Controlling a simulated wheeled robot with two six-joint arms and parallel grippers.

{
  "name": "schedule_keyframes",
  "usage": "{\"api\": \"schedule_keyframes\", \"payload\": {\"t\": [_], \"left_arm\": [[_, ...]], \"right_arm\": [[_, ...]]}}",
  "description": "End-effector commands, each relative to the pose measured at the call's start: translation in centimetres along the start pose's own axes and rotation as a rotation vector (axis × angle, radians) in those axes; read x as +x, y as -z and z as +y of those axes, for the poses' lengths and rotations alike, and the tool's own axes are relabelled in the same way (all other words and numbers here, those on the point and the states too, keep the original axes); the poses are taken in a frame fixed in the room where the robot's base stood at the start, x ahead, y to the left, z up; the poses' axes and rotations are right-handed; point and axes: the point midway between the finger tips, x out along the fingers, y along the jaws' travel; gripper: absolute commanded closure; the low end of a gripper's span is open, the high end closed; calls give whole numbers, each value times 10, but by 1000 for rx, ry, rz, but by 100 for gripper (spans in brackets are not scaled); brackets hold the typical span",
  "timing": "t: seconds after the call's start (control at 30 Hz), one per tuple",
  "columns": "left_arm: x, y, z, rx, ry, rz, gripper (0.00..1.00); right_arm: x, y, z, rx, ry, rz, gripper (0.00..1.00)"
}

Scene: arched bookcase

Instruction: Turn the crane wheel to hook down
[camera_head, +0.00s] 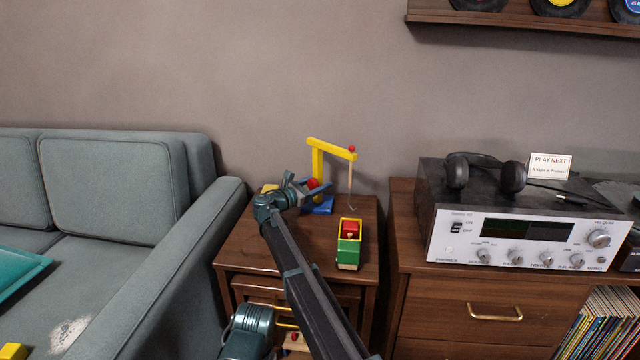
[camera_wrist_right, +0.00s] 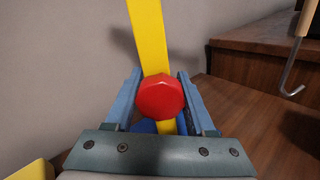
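The toy crane has a yellow post and boom (camera_head: 330,148) on a blue base (camera_head: 320,207), standing on the wooden side table (camera_head: 245,240). A red knob (camera_head: 312,184), part of the crane wheel, is low on the post. The hook (camera_head: 352,208) hangs from the boom end on a tan line, just above the table top. It also shows in the right wrist view (camera_wrist_right: 290,86). My right gripper (camera_wrist_right: 160,90) is at the crane, its fingers on either side of the red knob (camera_wrist_right: 161,97). Whether they press on it is unclear.
A green and yellow toy truck (camera_head: 348,250) with a red block stands front right of the crane. A grey-green sofa (camera_head: 130,220) is at left. A stereo receiver (camera_head: 500,235) with headphones (camera_head: 485,170) sits on the cabinet at right.

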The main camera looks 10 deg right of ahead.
Motion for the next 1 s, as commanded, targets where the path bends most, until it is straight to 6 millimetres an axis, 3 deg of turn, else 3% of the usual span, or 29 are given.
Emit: {"api": "schedule_keyframes", "payload": {"t": [0.03, 0.23, 0.8, 0.83, 1.0], "left_arm": [[0, 0, 0, 0, 0, 0, 18], [0, 0, 0, 0, 0, 0, 18], [0, 0, 0, 0, 0, 0, 18], [0, 0, 0, 0, 0, 0, 18], [0, 0, 0, 0, 0, 0, 18]], "right_arm": [[0, 0, 0, 0, 0, 0, 63], [0, 0, 0, 0, 1, 0, 99], [0, 0, 0, 125, 1, 0, 100], [0, 0, 0, 125, 1, 0, 44], [0, 0, 0, 125, 1, 0, 18]]}}
